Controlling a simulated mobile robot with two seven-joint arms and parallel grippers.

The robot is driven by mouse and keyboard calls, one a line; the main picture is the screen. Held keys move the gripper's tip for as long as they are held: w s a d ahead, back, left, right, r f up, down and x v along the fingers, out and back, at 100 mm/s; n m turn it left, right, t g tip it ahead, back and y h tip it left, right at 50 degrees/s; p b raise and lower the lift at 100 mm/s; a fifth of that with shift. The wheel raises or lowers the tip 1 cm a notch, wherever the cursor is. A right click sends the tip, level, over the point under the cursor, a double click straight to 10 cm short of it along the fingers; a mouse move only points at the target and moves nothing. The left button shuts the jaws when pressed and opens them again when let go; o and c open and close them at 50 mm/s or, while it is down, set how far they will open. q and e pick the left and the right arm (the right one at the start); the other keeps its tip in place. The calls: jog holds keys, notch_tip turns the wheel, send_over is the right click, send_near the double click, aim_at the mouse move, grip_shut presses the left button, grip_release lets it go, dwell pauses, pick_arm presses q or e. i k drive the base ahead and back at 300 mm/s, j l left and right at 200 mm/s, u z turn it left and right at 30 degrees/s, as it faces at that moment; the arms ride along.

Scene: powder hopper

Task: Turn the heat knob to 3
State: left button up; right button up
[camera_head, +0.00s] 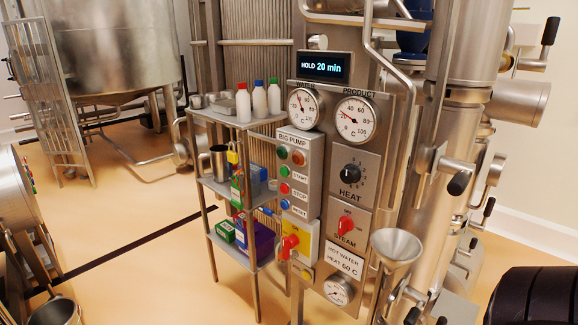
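The heat knob (350,174) is a round black knob on a grey plate marked HEAT, right of centre. A small pale mark shows on it, but its exact setting is too small to tell. Small scale numbers ring its upper and right side and are too small to read surely. The plate sits on a metal control panel (322,230), below the PRODUCT dial (355,118) and above the red STEAM switch (346,223). Nothing covers the knob. Neither of my grippers is in view.
A button box (298,172) marked BIG PUMP and a red handle (289,246) are left of the knob. A funnel (396,247) and steel pipes stand close on the right. A shelf rack (226,188) with bottles is at left. The display (323,66) reads HOLD 20 min.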

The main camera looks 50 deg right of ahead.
aim_at(350, 173)
jog(key=i+j+z, duration=0.1)
jog(key=i+z, duration=0.2)
jog(key=i, duration=0.25)
jog(key=i+j+z, duration=0.3)
jog(key=i, duration=0.25)
jog(key=i+j+z, duration=0.15)
jog(key=z, duration=0.35)
jog(key=i+j+z, duration=0.3)
jog(key=z, duration=0.15)
jog(key=i+j+z, duration=0.2)
jog(key=z, duration=0.3)
jog(key=i+j+z, duration=0.1)
jog(key=j+z, duration=0.35)
